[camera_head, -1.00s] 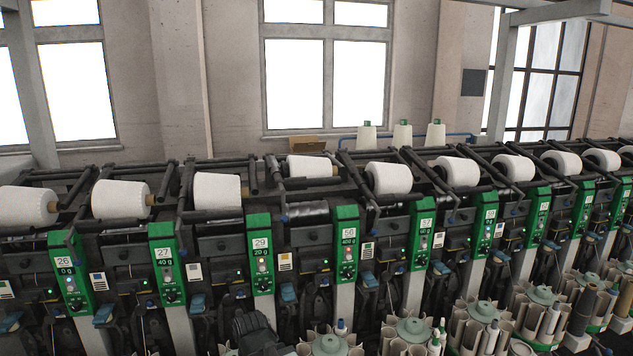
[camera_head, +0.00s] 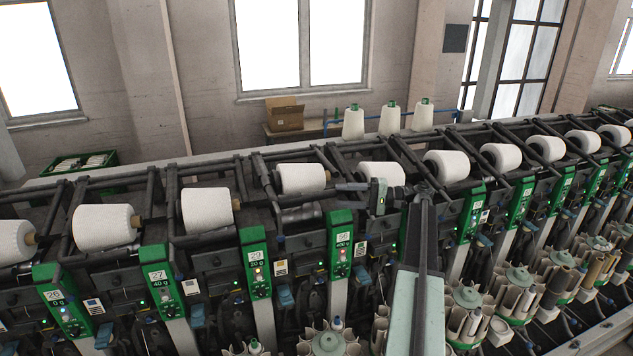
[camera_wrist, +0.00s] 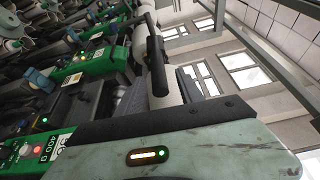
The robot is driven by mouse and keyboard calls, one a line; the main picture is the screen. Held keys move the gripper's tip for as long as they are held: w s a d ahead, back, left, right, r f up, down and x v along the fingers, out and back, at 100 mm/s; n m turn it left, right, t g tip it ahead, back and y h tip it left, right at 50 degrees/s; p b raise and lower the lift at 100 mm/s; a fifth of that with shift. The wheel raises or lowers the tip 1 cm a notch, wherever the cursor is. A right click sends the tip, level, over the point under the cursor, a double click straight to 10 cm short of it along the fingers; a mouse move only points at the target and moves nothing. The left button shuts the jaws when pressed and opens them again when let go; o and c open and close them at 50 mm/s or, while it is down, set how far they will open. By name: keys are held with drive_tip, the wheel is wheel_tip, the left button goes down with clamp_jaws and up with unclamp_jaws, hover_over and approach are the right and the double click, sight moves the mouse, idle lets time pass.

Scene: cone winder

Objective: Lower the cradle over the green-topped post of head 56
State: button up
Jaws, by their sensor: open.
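Head 56's green-topped post (camera_head: 340,243) stands right of the centre of the machine row; its panel edge (camera_wrist: 45,150) shows at lower left in the wrist view. Its cradle (camera_head: 268,178) is raised, holding a white yarn cone (camera_head: 302,178) clear of the dark drum (camera_head: 300,214). My gripper (camera_head: 347,187) is open, pointing left just right of the cone, above and behind the post. Contact cannot be told.
Bobbin magazines (camera_head: 327,342) line the front. Three cones and a cardboard box (camera_head: 284,114) stand behind the machine. Room above the row is open.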

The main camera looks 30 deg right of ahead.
sight(317, 196)
drive_tip(key=shift+w+a+f, duration=0.15)
drive_tip(key=shift+w+f, duration=0.05)
drive_tip(key=shift+w, duration=0.25)
drive_tip(key=shift+w+a+f, duration=0.15)
drive_tip(key=shift+w, duration=0.25)
drive_tip(key=shift+s+a+r, duration=0.1)
drive_tip(key=shift+a, duration=0.1)
drive_tip(key=x, duration=0.7)
drive_tip(key=shift+s, duration=0.1)
clamp_jaws()
idle(0.4)
